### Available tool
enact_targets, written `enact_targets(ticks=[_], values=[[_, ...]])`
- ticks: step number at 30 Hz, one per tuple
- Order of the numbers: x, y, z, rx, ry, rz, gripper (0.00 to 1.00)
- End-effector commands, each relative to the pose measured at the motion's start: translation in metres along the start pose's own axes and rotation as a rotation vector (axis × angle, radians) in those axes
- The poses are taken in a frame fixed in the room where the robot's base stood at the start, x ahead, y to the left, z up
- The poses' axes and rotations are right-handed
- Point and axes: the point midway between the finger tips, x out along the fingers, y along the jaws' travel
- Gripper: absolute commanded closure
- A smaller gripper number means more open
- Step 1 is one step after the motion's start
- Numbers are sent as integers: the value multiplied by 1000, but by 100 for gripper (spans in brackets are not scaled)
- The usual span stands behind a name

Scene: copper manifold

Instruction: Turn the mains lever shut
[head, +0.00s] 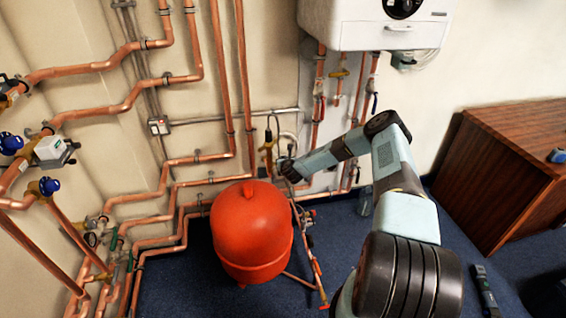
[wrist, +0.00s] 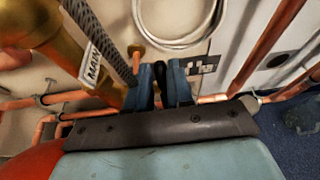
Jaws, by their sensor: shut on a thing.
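In the wrist view my gripper (wrist: 162,88) has its two blue fingers closed on a black lever handle (wrist: 160,72), which shows between them. A white tag (wrist: 91,62), lettered with what reads as "MAIN" and partly cut off, hangs by a large brass body (wrist: 50,35) left of the fingers. A braided grey hose (wrist: 98,35) runs down just left of the fingers. In the head view my gripper (head: 287,170) is at the wall behind the red tank, near a brass fitting (head: 267,146). The lever's pivot and exact angle cannot be made out.
The red tank (head: 251,228) stands close in front and left of my gripper. Copper pipes (head: 190,160) line the wall. A white boiler (head: 375,22) hangs above, and a wooden cabinet (head: 520,165) stands at right. A white coiled cable (wrist: 180,25) hangs behind the fingers.

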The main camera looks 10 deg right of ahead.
Motion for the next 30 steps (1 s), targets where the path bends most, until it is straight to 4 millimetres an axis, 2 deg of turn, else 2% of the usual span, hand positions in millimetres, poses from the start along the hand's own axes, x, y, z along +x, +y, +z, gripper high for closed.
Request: enact_targets(ticks=[15, 30], values=[[9, 2, 9, -1, 272, 1, 100], [14, 1, 11, -1, 396, 0, 100]])
